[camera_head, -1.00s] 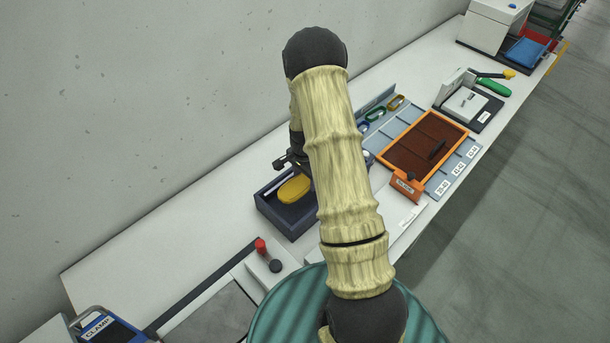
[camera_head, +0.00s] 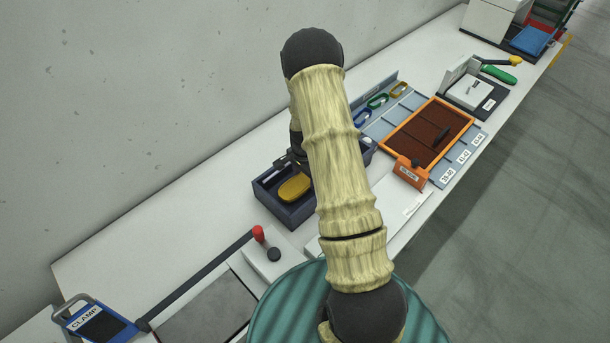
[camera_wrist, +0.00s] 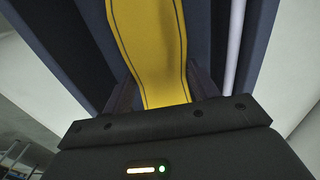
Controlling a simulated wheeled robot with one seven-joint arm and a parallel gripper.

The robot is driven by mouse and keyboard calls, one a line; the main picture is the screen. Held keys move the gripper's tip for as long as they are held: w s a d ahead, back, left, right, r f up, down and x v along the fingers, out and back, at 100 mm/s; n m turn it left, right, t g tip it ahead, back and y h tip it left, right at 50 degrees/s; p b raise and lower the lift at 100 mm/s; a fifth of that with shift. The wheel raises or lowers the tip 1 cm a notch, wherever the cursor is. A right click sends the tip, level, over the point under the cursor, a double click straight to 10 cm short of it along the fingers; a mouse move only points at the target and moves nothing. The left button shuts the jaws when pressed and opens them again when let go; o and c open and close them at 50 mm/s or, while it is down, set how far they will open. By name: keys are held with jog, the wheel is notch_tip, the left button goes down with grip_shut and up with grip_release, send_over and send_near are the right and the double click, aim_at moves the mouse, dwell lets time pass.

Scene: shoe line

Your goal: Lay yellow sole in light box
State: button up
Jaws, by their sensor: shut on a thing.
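The yellow sole (camera_head: 294,188) shows in the head view within the outline of an open dark navy box (camera_head: 290,221), which I take to be the light box. My gripper (camera_head: 292,162) is at the sole's far end, partly behind my arm. In the wrist view the sole (camera_wrist: 155,45) runs out from between the two fingers (camera_wrist: 163,92), which are shut on its near end. The navy walls and a pale tube (camera_wrist: 234,45) lie beyond it. I cannot tell whether the sole touches the box floor. My arm hides the box's right part.
A red-knobbed lever (camera_head: 258,233) stands in front of the box, and a blue clamp frame (camera_head: 90,322) lies at lower left. An orange-framed tray (camera_head: 388,142) and a small press (camera_head: 470,93) stand to the right. The bench left of the box is clear.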

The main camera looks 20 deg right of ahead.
jog(key=o, duration=1.2)
jog(key=shift+r, duration=0.1)
notch_tip(320, 180, up, 17)
jog(key=b, duration=0.3)
jog(key=shift+r+b, duration=0.15)
jog(key=shift+b, duration=0.15)
jog(key=shift+s, duration=0.1)
jog(key=shift+a, duration=0.15)
